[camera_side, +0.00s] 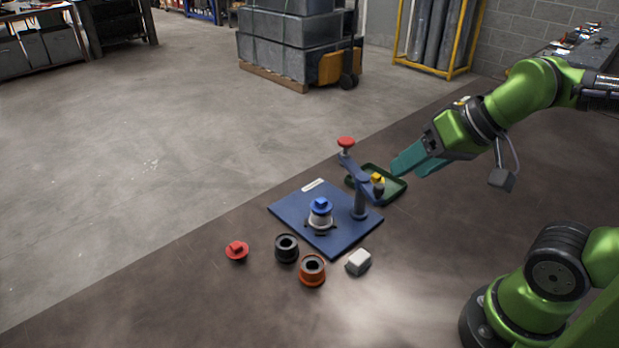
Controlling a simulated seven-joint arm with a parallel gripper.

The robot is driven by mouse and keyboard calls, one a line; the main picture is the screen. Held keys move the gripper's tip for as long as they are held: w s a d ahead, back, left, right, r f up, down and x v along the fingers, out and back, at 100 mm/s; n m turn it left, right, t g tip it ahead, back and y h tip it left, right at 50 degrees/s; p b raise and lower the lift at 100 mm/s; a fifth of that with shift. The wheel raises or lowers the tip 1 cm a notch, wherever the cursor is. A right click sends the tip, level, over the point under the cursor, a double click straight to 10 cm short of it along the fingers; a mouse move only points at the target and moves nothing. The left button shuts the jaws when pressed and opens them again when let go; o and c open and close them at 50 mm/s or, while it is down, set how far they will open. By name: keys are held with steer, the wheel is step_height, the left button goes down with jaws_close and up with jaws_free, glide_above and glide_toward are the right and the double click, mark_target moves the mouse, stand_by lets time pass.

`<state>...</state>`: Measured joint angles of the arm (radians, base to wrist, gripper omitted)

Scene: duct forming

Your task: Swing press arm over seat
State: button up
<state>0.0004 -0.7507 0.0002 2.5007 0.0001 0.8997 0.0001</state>
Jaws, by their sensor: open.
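The press arm (356,172) is a blue bar on top of a post (359,201) that stands on a blue base plate (288,210). A red knob (346,142) tops its far left end, and a dark tip hangs at its near right end. The arm points away from the seat. The seat (320,222) holds a white ring part with a blue plug (320,204) on top. My gripper (396,168), with teal fingers, is open and empty. It is above and right of the press arm, apart from the red knob as far as I can tell.
A green tray (397,189) with a yellow piece (377,178) sits behind the post. The table's left front is clear.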

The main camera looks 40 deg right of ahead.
stand_by(0.5)
step_height(320, 180, up, 6)
steer(key=n+g+h, duration=0.2)
steer(key=n+g, duration=0.5)
steer(key=n, duration=0.6)
glide_above(379, 185)
step_height(379, 185, down, 17)
steer(key=shift+r, duration=0.1)
jaws_close()
